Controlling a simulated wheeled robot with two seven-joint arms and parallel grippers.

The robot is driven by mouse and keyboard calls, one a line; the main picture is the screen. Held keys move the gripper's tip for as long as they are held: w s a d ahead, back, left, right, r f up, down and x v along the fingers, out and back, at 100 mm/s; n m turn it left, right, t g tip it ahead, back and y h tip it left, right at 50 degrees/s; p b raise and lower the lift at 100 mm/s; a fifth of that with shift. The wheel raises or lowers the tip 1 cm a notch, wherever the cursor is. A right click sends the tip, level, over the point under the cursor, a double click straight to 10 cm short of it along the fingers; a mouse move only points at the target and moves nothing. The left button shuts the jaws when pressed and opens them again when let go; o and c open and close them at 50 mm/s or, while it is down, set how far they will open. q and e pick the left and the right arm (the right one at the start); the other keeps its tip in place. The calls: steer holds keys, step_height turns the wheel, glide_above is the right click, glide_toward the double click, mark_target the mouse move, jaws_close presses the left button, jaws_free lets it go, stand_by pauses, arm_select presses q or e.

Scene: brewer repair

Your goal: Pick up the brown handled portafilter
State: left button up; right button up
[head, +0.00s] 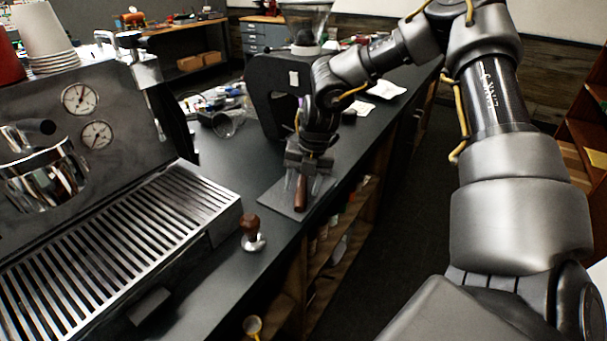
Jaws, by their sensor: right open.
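The brown handled portafilter shows mainly as its brown handle (301,196), which lies over a flat grey mat (280,197) on the dark counter, close to the counter's right edge. My right gripper (306,178) points down over the handle's far end. It is open, and its fingers are at or just above the handle; I cannot tell whether they touch it. The gripper hides the rest of the portafilter. My left gripper is not in view.
A tamper (252,236) with a brown knob stands in front of the mat. The espresso machine (90,150) with its slatted drip tray (130,245) fills the left. A black grinder (267,85) stands behind my right gripper. Open floor lies right of the counter.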

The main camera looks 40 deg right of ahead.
jaws_close()
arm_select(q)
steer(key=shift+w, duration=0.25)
arm_select(e)
steer(key=shift+r, duration=0.1)
step_height(320, 180, up, 19)
steer(key=b, duration=0.2)
step_height(320, 180, up, 6)
steer(key=p, duration=0.3)
glide_above(302, 184)
step_height(302, 184, up, 3)
steer(key=shift+d+f+p, duration=0.1)
steer(key=shift+p, duration=0.25)
steer(key=c, duration=0.7)
jaws_free()
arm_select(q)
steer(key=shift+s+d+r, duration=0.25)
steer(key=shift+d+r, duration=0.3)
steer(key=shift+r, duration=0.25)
arm_select(e)
jaws_close()
